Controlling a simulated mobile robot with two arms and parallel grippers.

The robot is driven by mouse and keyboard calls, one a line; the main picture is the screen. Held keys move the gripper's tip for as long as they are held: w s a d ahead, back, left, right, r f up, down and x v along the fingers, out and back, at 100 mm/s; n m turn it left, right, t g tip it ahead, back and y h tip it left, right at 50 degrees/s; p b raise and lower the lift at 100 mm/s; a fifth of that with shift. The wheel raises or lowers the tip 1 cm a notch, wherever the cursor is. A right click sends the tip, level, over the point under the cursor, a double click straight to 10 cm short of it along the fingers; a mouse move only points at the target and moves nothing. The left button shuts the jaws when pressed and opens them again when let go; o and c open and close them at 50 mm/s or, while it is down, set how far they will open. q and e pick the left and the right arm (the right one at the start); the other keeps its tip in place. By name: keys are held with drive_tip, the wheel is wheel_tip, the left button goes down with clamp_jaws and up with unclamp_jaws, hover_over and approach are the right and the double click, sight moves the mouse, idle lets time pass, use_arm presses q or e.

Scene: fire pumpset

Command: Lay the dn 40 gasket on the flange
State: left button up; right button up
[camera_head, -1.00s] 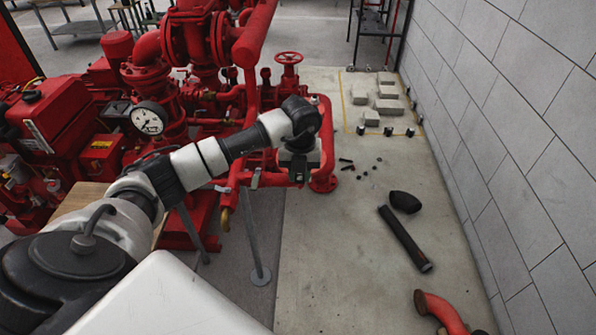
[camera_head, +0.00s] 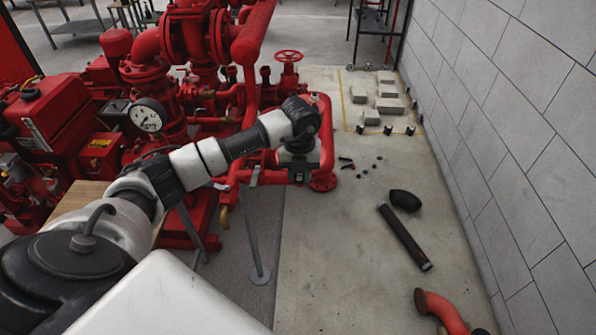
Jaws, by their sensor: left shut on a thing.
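My left arm reaches in from the left, and my left gripper (camera_head: 299,174) hangs at its end, pointing down beside the red piping. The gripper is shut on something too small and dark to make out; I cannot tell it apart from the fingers. A red flange (camera_head: 323,182) lies at the foot of the vertical red pipe, just right of the gripper. The gasket cannot be made out in this view. My right gripper is not in view.
The red pumpset with a pressure gauge (camera_head: 147,116) fills the left. A block wall (camera_head: 510,130) bounds the right.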

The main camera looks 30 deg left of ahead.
use_arm(q)
drive_tip(key=shift+f, duration=0.15)
drive_tip(key=o, duration=1)
wheel_tip(320, 180, up, 11)
drive_tip(key=b, duration=0.1)
drive_tip(key=shift+b, duration=0.3)
